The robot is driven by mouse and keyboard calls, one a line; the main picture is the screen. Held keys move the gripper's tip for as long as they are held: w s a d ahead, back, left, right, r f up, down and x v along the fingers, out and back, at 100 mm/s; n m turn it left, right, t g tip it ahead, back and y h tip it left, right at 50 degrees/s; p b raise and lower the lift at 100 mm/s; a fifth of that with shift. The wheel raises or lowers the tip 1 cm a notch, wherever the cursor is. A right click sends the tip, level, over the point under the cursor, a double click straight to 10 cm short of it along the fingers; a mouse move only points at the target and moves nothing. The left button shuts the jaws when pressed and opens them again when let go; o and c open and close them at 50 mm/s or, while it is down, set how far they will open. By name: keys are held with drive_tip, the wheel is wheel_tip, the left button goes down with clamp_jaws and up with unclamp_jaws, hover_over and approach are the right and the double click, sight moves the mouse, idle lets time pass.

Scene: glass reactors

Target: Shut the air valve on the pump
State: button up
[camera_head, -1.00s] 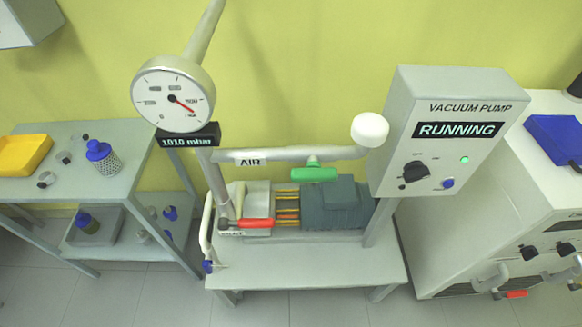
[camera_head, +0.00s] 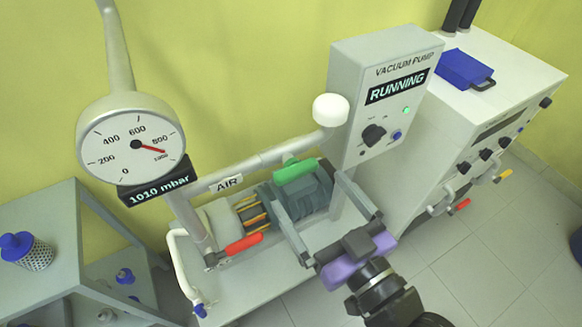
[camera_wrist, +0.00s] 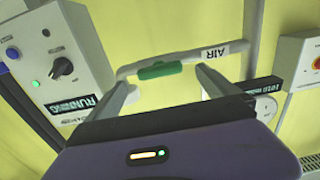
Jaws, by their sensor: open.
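The air valve's green handle (camera_head: 295,170) hangs on the grey pipe labelled AIR (camera_head: 227,184). It lies roughly along the pipe. In the wrist view the green handle (camera_wrist: 160,70) shows ahead, between the lines of my two fingers and beyond them. My gripper (camera_head: 309,191) is open and empty, in front of the handle, with no clear contact. The pump (camera_head: 308,196) is the dark grey-green block below the pipe, partly hidden by my fingers. The control box reads VACUUM PUMP and RUNNING (camera_head: 398,86), with a green light lit.
A red handle (camera_head: 243,243) sits low left of the pump. A round gauge (camera_head: 131,141) with a 1010 mbar display (camera_head: 158,184) stands at left. A white cap (camera_head: 331,110) ends the pipe. A white cabinet (camera_head: 500,95) stands right. Open floor (camera_head: 470,260) lies at lower right.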

sight(300, 176)
drive_tip(key=p+x, duration=0.1)
drive_tip(key=x, duration=0.5)
drive_tip(key=shift+w+a, duration=0.15)
drive_tip(key=shift+w, duration=0.1)
drive_tip(key=shift+c, duration=0.2)
drive_tip(key=c, duration=1.3)
